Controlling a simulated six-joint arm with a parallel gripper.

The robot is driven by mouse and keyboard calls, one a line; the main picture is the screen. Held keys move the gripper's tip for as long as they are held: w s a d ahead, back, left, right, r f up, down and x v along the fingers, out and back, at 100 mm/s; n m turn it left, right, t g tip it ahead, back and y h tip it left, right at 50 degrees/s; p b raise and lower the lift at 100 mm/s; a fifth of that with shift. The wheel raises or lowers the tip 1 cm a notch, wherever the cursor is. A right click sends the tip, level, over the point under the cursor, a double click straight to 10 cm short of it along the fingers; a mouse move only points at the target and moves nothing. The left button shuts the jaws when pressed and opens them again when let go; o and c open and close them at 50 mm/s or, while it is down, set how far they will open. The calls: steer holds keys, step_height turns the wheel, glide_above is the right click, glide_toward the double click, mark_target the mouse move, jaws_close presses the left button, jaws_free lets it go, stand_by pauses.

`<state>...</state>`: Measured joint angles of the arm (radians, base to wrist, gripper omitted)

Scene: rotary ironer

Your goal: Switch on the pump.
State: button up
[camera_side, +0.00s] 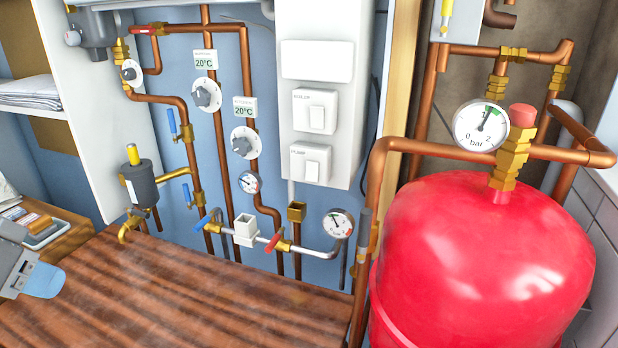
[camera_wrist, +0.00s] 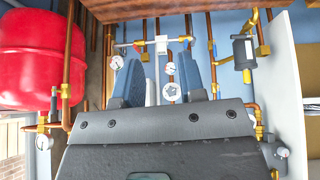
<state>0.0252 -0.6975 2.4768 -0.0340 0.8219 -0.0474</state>
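The pump switch (camera_side: 311,163) is the lower of two white switch boxes on the white panel in the side view. Its label is small but seems to read "PUMP", and its rocker's position is hard to tell. The upper box (camera_side: 315,111) seems to be labelled "BOILER". My gripper (camera_side: 42,281) shows only in part at the left edge of the side view, far from the switches. In the wrist view, my gripper (camera_wrist: 165,70) has its blue fingers apart with nothing held between them. I cannot make out the pump switch in that view, which is upside down.
A red tank (camera_side: 485,255) with a pressure gauge (camera_side: 481,126) fills the right side. Copper pipes, dials and valves, including a red-handled one (camera_side: 274,241), cover the blue wall left of the panel. The wooden worktop (camera_side: 190,300) below is clear.

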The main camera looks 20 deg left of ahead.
steer(key=w+d+r+n+t+h, duration=0.1)
steer(key=w+d+n, duration=0.1)
steer(key=w+d, duration=0.2)
steer(key=w+d+r+n+t+h, duration=0.1)
steer(key=w+d+n+t, duration=0.1)
steer(key=w, duration=0.6)
steer(key=w+d+r+n+t+h, duration=0.1)
steer(key=w+d+n+t, duration=0.1)
steer(key=w+d, duration=0.3)
steer(key=shift+w+d+n, duration=0.35)
steer(key=shift+w+n, duration=0.15)
steer(key=shift+w, duration=0.05)
jaws_close()
steer(key=w+d+f+n+t+y, duration=0.3)
steer(key=w+d+f+n+t, duration=0.2)
steer(key=w+d+n, duration=0.4)
steer(key=shift+w+d+f+n, duration=0.25)
steer(key=shift+w+f+n, duration=0.25)
steer(key=shift+f+n, duration=0.3)
